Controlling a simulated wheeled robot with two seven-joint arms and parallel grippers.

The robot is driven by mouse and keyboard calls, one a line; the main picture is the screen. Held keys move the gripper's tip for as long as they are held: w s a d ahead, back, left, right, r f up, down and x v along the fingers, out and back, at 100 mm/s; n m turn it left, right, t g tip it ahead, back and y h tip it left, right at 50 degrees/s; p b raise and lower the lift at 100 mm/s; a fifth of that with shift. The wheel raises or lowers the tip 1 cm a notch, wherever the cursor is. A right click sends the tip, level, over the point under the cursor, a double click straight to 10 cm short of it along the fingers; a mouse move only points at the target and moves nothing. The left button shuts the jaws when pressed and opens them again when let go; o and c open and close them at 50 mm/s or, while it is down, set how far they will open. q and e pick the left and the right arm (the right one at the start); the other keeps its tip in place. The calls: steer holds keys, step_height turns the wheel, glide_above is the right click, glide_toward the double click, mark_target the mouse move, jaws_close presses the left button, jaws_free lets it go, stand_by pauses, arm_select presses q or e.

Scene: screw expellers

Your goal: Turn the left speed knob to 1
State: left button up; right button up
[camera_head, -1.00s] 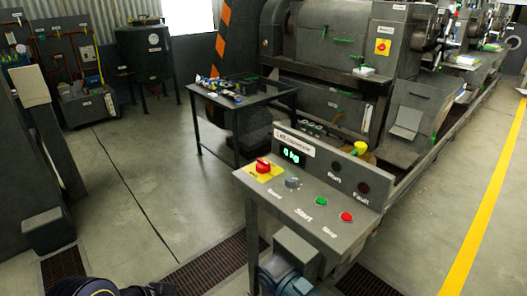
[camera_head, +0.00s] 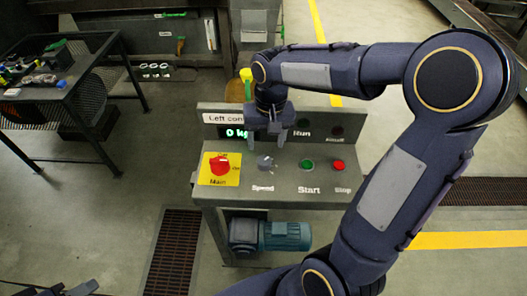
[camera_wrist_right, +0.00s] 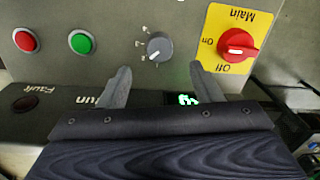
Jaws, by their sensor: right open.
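The grey speed knob (camera_head: 265,162) sits on the left control panel (camera_head: 290,193), above the word "Speed". In the right wrist view the knob (camera_wrist_right: 159,46) has a white pointer toward its lower-left mark; the small marks are too blurred to read. My right gripper (camera_head: 269,144) is over the panel near the knob, fingers apart and empty. In the wrist view the knob lies beyond and between the open fingertips (camera_wrist_right: 160,80), not held. A dark part at the bottom left edge of the head view seems to be my left gripper (camera_head: 62,289), cut off.
The red main switch (camera_head: 219,165) on its yellow plate is left of the knob. The green start button (camera_head: 306,165) and red stop button (camera_head: 338,166) are to its right. An upright display board (camera_head: 218,118) stands behind. A table with tools (camera_head: 95,60) is at left.

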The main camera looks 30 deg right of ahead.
mark_target(264, 161)
steer(key=f, duration=0.7)
steer(key=shift+a+f, duration=0.2)
steer(key=c, duration=1)
